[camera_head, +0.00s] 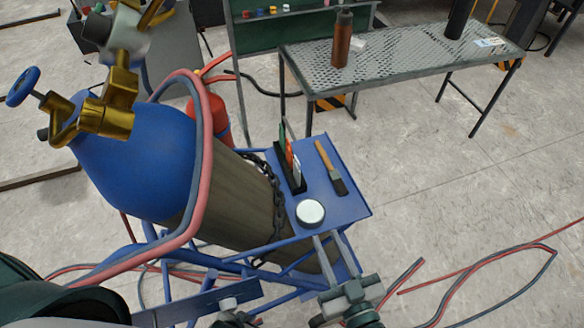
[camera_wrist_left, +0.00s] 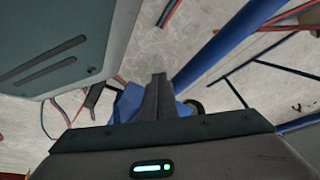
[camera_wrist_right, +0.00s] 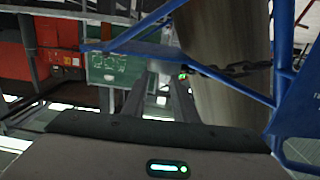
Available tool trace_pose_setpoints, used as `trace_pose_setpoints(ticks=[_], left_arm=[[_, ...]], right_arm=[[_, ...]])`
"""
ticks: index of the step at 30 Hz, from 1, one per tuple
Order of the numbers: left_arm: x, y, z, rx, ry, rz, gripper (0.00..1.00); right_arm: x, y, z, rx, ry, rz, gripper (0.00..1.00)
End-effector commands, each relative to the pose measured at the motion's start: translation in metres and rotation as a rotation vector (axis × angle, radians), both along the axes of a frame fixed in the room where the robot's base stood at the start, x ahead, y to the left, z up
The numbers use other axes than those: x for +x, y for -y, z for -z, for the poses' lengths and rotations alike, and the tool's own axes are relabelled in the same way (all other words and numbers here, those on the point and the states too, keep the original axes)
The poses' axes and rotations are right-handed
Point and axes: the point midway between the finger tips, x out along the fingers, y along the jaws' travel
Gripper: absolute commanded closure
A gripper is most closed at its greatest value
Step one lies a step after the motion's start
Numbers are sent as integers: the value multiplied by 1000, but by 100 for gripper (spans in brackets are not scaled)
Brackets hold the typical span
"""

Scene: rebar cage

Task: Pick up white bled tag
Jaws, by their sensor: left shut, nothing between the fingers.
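A black holder (camera_head: 287,168) stands on the blue shelf (camera_head: 335,205) of the gas cylinder cart, with upright green, orange and white tags in it. The white tag (camera_head: 297,172) is at the near end, seen nearly edge-on; any writing is unreadable. My right gripper (camera_head: 326,238) is at the shelf's near edge, below the round silver-white tin in the picture. Its two fingers are apart and empty, also in the right wrist view (camera_wrist_right: 155,78). My left gripper (camera_head: 228,302) is low at the bottom, left of the right one; its fingers are together in the left wrist view (camera_wrist_left: 159,78).
A brush (camera_head: 330,168) and a round tin (camera_head: 310,212) lie on the shelf beside the holder. A blue cylinder (camera_head: 135,155) with brass valve, red and grey hoses (camera_head: 205,150) and a chain (camera_head: 278,200) stands left. A perforated metal table (camera_head: 400,62) stands behind.

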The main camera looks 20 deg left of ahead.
Motion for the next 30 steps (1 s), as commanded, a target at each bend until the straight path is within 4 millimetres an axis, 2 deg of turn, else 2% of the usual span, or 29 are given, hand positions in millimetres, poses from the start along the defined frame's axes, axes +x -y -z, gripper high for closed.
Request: trace_pose_setpoints(ticks=[3,5,17,23,30], left_arm=[[3,1,0,-1,4,-1,100],[4,1,-1,-1,5,-1,100],[4,1,-2,-2,8,-1,100],[7,4,-6,-8,29,2,100],[15,14,-13,-26,89,10,100]], right_arm=[[-6,-4,-21,29,32,-15,74],[-7,-5,-26,35,39,-17,74],[-5,-6,-27,36,41,-17,74],[9,-15,-29,36,42,-16,74],[40,-36,-30,36,43,-17,74]])
